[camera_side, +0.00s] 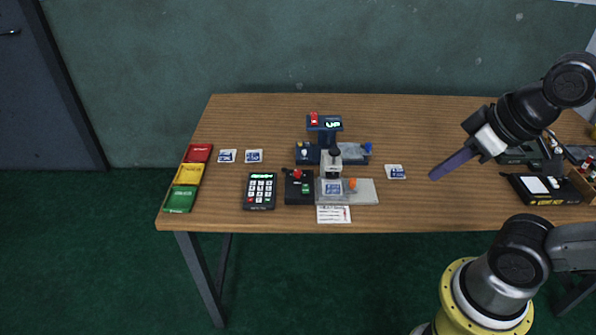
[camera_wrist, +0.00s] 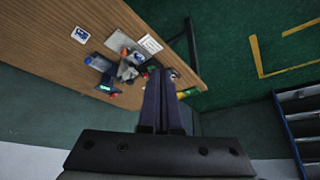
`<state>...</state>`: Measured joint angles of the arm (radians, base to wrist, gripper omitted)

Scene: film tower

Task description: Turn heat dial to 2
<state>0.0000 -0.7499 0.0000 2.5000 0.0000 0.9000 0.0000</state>
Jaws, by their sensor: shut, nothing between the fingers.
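No dial marked as heat can be made out at this size, so I cannot tell which knob it is. Candidates are an orange knob (camera_side: 352,183) on the grey-based device (camera_side: 366,196), a blue knob (camera_side: 368,147) on the dark blue device with an UP display (camera_side: 333,125), and a red knob (camera_side: 297,174) on the black box (camera_side: 299,193). My gripper (camera_side: 433,177) is shut and empty, above the table to the right of these devices. In the wrist view its fingers (camera_wrist: 159,75) lie together and hide part of the scene.
A black keypad (camera_side: 260,190) stands left of the devices. Small blue-and-white cards, one (camera_side: 396,172) near my gripper, lie on the wooden table (camera_side: 420,110). A black case (camera_side: 545,188) is at right.

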